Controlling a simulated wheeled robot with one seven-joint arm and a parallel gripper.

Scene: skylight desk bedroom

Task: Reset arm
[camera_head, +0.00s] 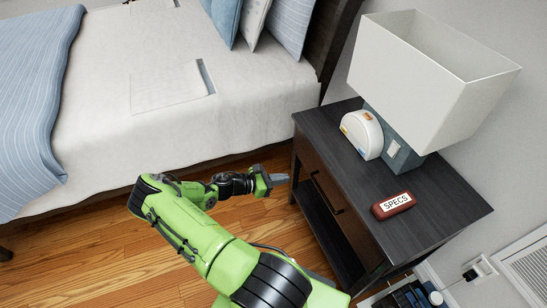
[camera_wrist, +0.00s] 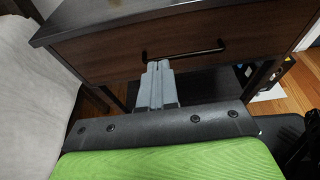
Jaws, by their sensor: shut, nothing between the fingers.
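My green arm reaches across from the bottom of the head view. My gripper (camera_head: 279,178) is in front of the dark nightstand (camera_head: 440,190), left of its drawer. In the wrist view my gripper (camera_wrist: 158,68) is shut and empty, with its grey fingers side by side. The fingertips appear just below the black handle (camera_wrist: 200,53) of the drawer (camera_wrist: 120,45). I cannot tell whether they touch it. The drawer looks shut. The handle also shows in the head view (camera_head: 326,192).
On the nightstand are a lamp (camera_head: 425,75), a white rounded device (camera_head: 362,135) and a red case labelled SPECS (camera_head: 393,205). A bed (camera_head: 110,100) stands to the left. Books (camera_head: 405,298) and an outlet (camera_head: 480,270) are at the lower right. Wooden floor (camera_head: 90,250) is open at the lower left.

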